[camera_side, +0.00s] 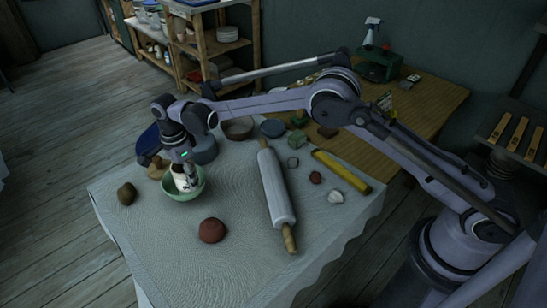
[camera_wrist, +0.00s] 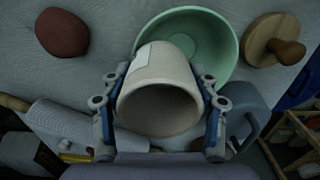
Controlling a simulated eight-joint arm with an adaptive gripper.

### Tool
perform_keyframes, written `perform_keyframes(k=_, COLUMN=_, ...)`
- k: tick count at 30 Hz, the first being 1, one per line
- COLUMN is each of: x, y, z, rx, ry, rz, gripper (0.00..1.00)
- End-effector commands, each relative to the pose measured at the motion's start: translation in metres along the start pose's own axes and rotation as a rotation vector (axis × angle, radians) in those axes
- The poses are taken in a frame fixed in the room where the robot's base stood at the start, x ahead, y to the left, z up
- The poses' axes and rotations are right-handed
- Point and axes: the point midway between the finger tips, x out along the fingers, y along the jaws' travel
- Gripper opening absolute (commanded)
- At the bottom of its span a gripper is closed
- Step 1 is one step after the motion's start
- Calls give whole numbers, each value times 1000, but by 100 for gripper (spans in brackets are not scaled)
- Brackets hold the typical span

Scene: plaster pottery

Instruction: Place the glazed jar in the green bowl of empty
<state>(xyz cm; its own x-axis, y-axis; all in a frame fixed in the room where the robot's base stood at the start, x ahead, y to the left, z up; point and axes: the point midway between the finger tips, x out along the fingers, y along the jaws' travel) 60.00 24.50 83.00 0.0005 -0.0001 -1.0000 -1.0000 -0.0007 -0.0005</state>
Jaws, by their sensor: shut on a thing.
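The glazed jar (camera_wrist: 160,85) is off-white with a paler patch and fills the middle of the wrist view, its open mouth facing the camera. My gripper (camera_wrist: 160,100) is shut on it, with one finger on each side. In the side view the jar (camera_side: 184,182) is at the green bowl (camera_side: 194,193), its lower part hidden by the bowl's wall. In the wrist view the green bowl (camera_wrist: 222,42) lies behind the jar, which overlaps its lower left part. I cannot tell whether the jar touches the bowl. No other thing shows inside the bowl.
A red-brown lump (camera_side: 212,230) lies in front of the bowl, and a brown lump (camera_side: 127,194) to its left. A wooden knobbed tool (camera_wrist: 272,40) is close beside the bowl. A rolling pin (camera_side: 275,190) lies to the right. The cloth's front part is clear.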

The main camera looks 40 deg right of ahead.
Motion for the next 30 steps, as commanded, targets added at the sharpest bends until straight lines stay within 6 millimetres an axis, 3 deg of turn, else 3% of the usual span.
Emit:
perform_keyframes(k=2, x=2, y=0, z=0, rx=0, ry=0, rz=0, gripper=24)
perform_keyframes(k=3, x=2, y=0, z=0, rx=0, ry=0, rz=0, gripper=69)
perform_keyframes(k=5, x=2, y=0, z=0, rx=0, ry=0, rz=0, gripper=83)
perform_keyframes(k=19, x=-7, y=0, z=0, rx=0, ry=0, rz=0, gripper=83)
perform_keyframes(k=30, x=-78, y=0, z=0, rx=0, ry=0, rz=0, gripper=83)
